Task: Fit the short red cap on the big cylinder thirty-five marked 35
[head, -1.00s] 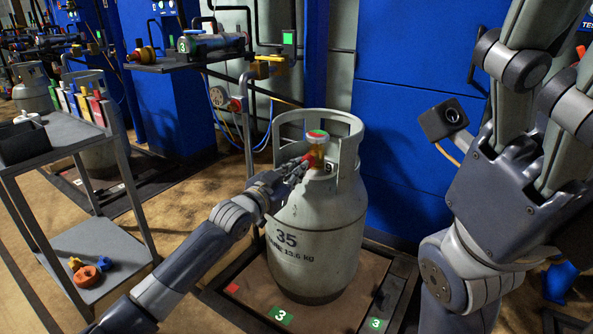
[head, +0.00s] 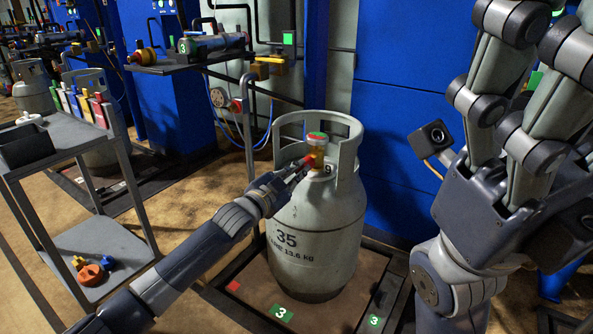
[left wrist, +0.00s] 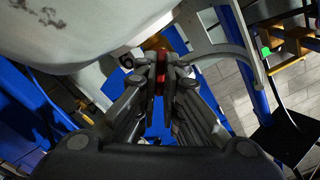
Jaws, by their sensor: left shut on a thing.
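The big grey cylinder (head: 318,225) marked 35 stands upright, with an open collar around its brass valve (head: 317,155). A red and green disc (head: 317,136) tops the valve. My left gripper (head: 302,168) is shut on the short red cap (head: 309,159), at the collar opening beside the valve. In the left wrist view, a red strip of the cap (left wrist: 161,62) shows between the fingertips. I cannot tell whether the cap touches the valve outlet. My right gripper (head: 510,130) is at the upper right, with its fingertips out of frame.
The cylinder stands on a low platform (head: 245,305) with green 3 labels. Blue cabinets (head: 405,125) stand behind. A gauge, pipes and a shelf (head: 185,62) are behind left.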

